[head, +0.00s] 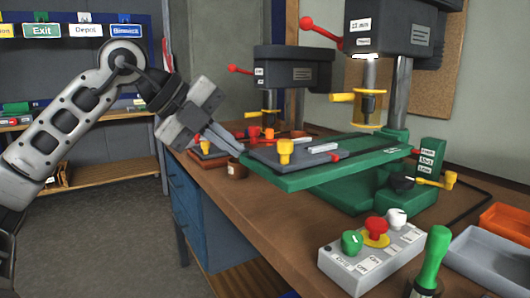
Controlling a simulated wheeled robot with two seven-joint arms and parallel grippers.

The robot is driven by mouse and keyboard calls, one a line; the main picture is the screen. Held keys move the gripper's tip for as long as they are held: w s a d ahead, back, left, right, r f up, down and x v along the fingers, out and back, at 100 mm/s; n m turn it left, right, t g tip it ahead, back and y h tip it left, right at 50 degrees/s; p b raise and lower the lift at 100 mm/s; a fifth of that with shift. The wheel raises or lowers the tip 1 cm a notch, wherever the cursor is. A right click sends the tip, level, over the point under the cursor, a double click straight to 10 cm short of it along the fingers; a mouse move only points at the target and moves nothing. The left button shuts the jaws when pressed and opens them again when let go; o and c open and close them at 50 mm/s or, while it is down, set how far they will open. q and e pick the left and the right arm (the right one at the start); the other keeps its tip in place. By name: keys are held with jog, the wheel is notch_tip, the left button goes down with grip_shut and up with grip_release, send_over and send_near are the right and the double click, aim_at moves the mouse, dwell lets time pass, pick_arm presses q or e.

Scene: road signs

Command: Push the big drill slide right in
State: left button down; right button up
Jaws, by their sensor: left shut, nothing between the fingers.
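The big drill (400,28) stands at the right, with a green base and column stand. Its slide appears to be the dark grey plate (318,160) with a yellow knob (285,150), on the long green table (330,172) under the drill. The plate sits towards the left end of the green table, left of the drill's chuck guard (370,107). My left gripper (239,151) is shut and empty, its fingertips at the left end of the plate and green table. I cannot tell whether they touch. My right gripper is not in view.
A smaller drill (292,72) stands behind, to the left. A control box (372,254) with green, red and white buttons, a green-handled tool (432,262) and orange (505,228) and grey (482,256) trays occupy the front right. The wooden bench (280,217) is bare at the front left.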

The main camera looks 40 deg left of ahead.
aim_at(280, 163)
pick_arm(q)
jog(key=w+d, duration=0.1)
jog(key=w+d+f+p, duration=0.1)
jog(key=w, duration=0.1)
jog(key=w+d+f, duration=0.1)
jog(key=shift+w, duration=0.25)
jog(key=shift+w+d+f+p, duration=0.1)
jog(key=shift+w+d+p, duration=0.1)
jog(key=shift+w+p, duration=0.25)
jog(key=shift+w, duration=0.15)
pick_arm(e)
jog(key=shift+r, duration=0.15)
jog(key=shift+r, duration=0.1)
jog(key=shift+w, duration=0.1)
